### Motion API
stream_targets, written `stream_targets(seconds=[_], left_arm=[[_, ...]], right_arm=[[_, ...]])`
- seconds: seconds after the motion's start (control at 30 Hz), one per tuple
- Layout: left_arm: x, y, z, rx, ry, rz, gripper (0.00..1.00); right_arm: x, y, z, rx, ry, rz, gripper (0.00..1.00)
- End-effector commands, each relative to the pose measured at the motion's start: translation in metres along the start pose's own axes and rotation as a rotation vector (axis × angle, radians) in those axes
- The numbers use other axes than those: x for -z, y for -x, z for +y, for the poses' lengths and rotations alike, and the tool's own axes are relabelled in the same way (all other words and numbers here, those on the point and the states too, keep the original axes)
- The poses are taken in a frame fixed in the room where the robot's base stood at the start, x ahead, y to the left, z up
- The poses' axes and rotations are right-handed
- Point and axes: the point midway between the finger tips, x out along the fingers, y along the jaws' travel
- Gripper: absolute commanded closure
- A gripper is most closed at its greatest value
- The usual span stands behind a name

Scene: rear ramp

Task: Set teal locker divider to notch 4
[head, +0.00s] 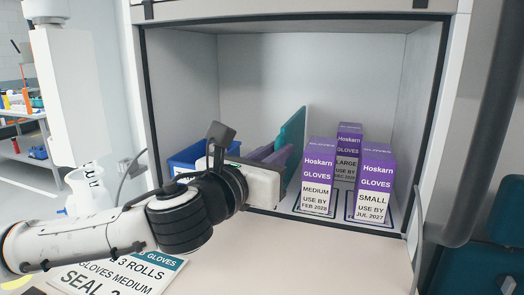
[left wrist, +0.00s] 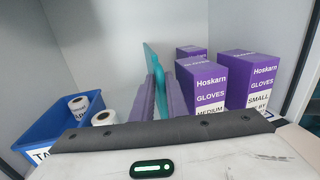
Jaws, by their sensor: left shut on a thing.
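The teal divider (head: 294,132) stands upright inside the open locker (head: 250,75), left of the purple glove boxes. It also shows in the left wrist view (left wrist: 151,60). My left gripper (head: 284,157) reaches into the locker from the left. Its two mauve fingers, also seen in the left wrist view (left wrist: 160,82), are shut on the divider, with teal showing between them. The divider's lower part is hidden behind my gripper and wrist. I cannot make out the notches or which one the divider stands at. My right gripper is not in view.
Medium (head: 317,178), small (head: 371,186) and large (head: 347,150) Hoskarn glove boxes stand right of the divider. A blue bin (head: 187,158) is at the left, with white rolls (left wrist: 79,105) inside. A printed card (head: 120,274) lies in front of the locker.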

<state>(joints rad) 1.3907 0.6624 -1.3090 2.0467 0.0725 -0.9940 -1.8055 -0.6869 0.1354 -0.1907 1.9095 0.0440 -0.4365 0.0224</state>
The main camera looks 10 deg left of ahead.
Motion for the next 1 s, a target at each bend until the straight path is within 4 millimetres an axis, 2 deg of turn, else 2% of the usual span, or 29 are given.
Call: stream_targets(seconds=[0.03, 0.2, 0.23, 0.3, 0.77, 0.87, 1.0], left_arm=[[0.0, 0.001, -0.008, 0.022, 0.002, -0.001, 1.0], [0.0, 0.002, -0.01, 0.026, 0.002, -0.001, 1.0], [0.0, 0.002, -0.01, 0.026, 0.002, -0.001, 0.82], [0.0, 0.002, -0.009, 0.025, 0.002, -0.001, 0.72], [0.0, 0.002, -0.005, 0.015, 0.001, -0.001, 0.72], [0.001, 0.008, -0.005, 0.016, 0.002, -0.001, 0.72], [0.002, 0.03, -0.004, 0.015, 0.001, -0.002, 0.72]], right_arm=[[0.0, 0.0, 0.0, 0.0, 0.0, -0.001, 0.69], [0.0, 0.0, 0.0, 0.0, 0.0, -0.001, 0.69], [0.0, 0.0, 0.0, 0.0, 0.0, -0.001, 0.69], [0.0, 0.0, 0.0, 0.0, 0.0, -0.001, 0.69], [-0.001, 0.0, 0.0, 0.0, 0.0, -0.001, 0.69], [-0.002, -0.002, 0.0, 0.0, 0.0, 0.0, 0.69], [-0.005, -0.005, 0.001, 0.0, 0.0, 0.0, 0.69]])
